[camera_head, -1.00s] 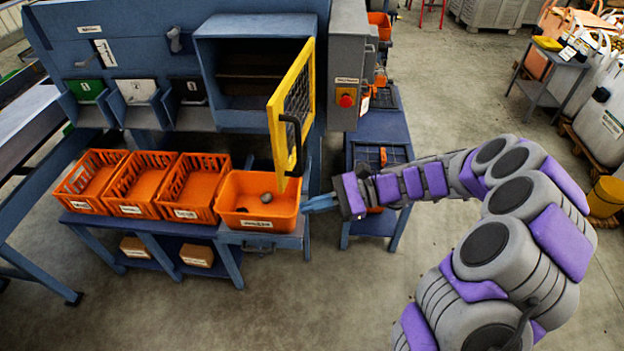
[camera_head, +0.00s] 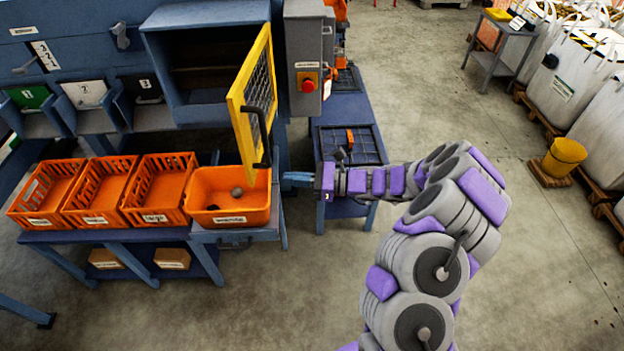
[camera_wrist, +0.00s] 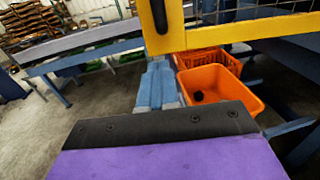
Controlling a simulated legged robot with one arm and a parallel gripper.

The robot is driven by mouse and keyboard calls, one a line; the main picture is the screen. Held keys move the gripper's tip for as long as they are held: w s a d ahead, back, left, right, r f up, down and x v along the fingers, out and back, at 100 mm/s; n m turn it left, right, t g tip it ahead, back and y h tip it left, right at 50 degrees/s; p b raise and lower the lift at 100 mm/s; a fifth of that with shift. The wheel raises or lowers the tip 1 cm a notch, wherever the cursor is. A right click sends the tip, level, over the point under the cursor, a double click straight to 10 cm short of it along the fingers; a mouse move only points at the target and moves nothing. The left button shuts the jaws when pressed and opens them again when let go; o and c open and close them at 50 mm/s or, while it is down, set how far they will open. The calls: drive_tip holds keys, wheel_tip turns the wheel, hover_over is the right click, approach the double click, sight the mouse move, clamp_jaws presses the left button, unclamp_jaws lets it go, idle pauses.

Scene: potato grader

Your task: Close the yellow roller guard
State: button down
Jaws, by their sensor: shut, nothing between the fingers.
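The yellow roller guard (camera_head: 240,118) is a yellow frame with dark mesh, hinged at the right side of the blue machine's opening (camera_head: 205,70). It stands swung open, with a black handle (camera_head: 262,135) on its outer face. My gripper (camera_head: 290,179) is shut and empty, just right of the guard's lower edge and beside the orange waste bin. In the wrist view, my gripper's blue fingers (camera_wrist: 158,88) are together, and the guard's yellow lower bar (camera_wrist: 230,32) crosses above them with part of the black handle (camera_wrist: 159,14). I cannot tell whether they touch.
The solid orange bin (camera_head: 255,217) with dark lumps stands below the guard, beside several slatted orange crates (camera_head: 160,215). A grey control box with a red button (camera_head: 308,86) is right of the guard. Open floor lies in front.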

sight(254, 176)
drive_tip(key=a, duration=0.4)
drive_tip(key=w+a, duration=0.1)
drive_tip(key=shift+a+f+b, duration=0.15)
drive_tip(key=shift+a+b, duration=0.2)
drive_tip(key=shift+a, duration=0.3)
drive_tip(key=shift+w+a+r, duration=0.15)
drive_tip(key=shift+w+r, duration=0.05)
